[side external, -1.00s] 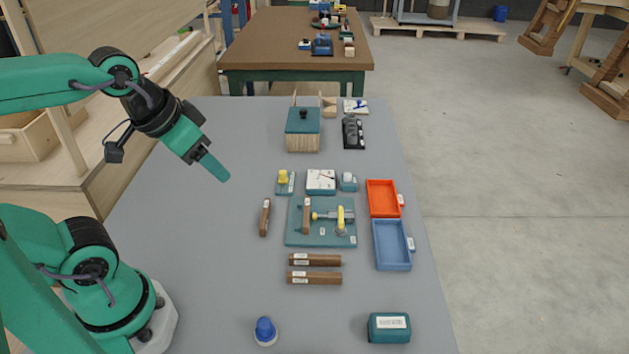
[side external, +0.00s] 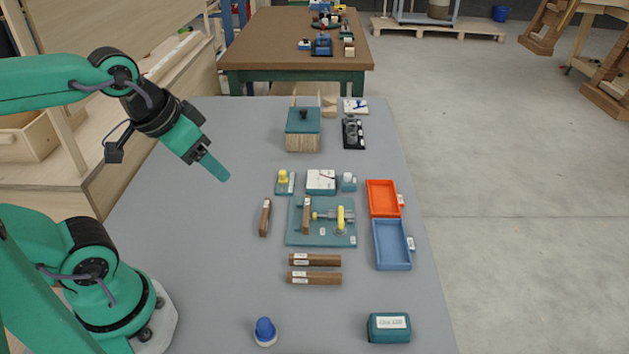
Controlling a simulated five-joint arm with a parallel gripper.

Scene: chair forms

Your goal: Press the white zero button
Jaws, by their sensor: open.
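The white button (side external: 348,177) sits on top of a small teal block, just right of a white-faced dial box (side external: 321,180) near the middle of the grey table. Nothing covers it. My gripper (side external: 216,168) hangs in the air to the left of it, well apart, pointing down and to the right. It is open, with nothing visible in it; from this side its fingers overlap, so the gap is hard to see.
A yellow knob (side external: 283,177) stands left of the dial box. A teal clamp fixture (side external: 295,232) lies in front. An orange tray (side external: 382,197) and a blue tray (side external: 391,245) stand to the right. A lidded wooden box (side external: 302,142) stands behind. The table's left part is clear.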

